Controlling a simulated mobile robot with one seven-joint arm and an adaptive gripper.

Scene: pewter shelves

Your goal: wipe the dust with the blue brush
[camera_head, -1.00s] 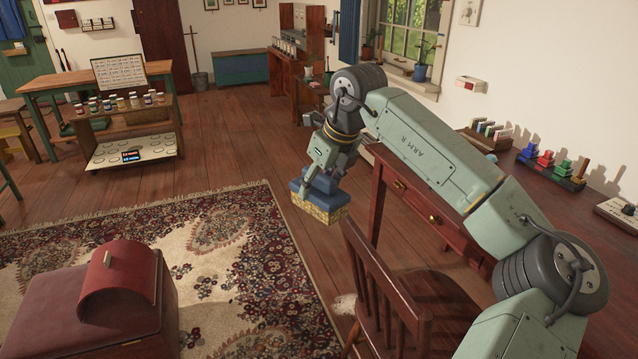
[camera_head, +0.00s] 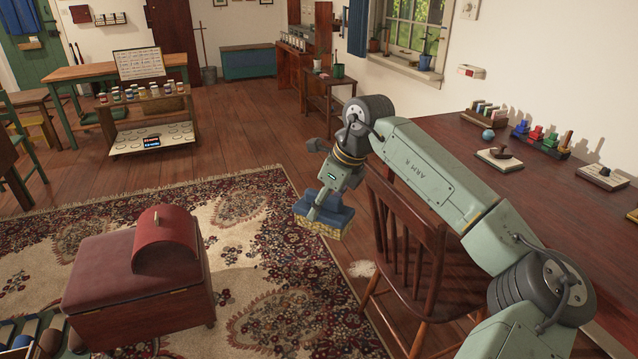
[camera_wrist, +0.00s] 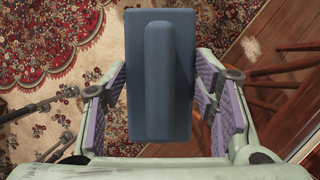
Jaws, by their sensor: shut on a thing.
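My gripper (camera_head: 324,198) is shut on the blue brush (camera_head: 323,212), which has a blue block and pale yellow bristles pointing down. In the wrist view the blue brush (camera_wrist: 160,95) fills the middle, with its raised handle between the purple finger pads of my gripper (camera_wrist: 164,95). The brush hangs in the air above the rug's right part. A pale patch of dust (camera_head: 362,269) lies on the wooden floor, right of the rug and left of the chair. The dust also shows at the upper right in the wrist view (camera_wrist: 252,46). The brush is apart from it.
A wooden chair (camera_head: 430,262) stands just right of the dust, its legs close by. A long desk (camera_head: 560,190) is behind it. A patterned rug (camera_head: 262,240) covers the left floor, with a red padded chest (camera_head: 130,270) on it.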

